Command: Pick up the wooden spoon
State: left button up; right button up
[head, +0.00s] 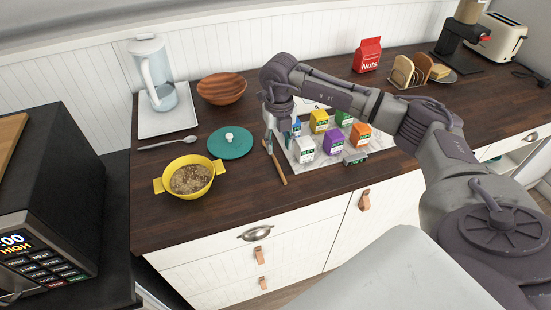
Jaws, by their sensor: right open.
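The wooden spoon (279,170) lies on the dark wooden counter, left of the marble board. Its brown handle points toward the front edge; its far end is partly hidden near my gripper. My right gripper (278,136) is open and points down over the far end of the spoon, with nothing seen between its fingers. I cannot tell whether the fingers touch the spoon. My left gripper is out of view.
Small coloured cartons (305,149) stand on the marble board (313,167) just right of the spoon. A teal lid (228,146), yellow pot (191,178) and metal spoon (168,142) lie left. The counter in front is clear.

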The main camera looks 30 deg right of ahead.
aim_at(278, 165)
jog(key=shift+f, duration=0.9)
jog(key=shift+s+a+f+p, duration=0.1)
jog(key=shift+a+f+p, duration=0.05)
jog(key=shift+f+p, duration=0.5)
notch_tip(278, 165, down, 4)
jog(key=shift+r+p, duration=0.25)
jog(key=shift+p, duration=0.6)
jog(key=shift+f, duration=0.4)
grip_shut()
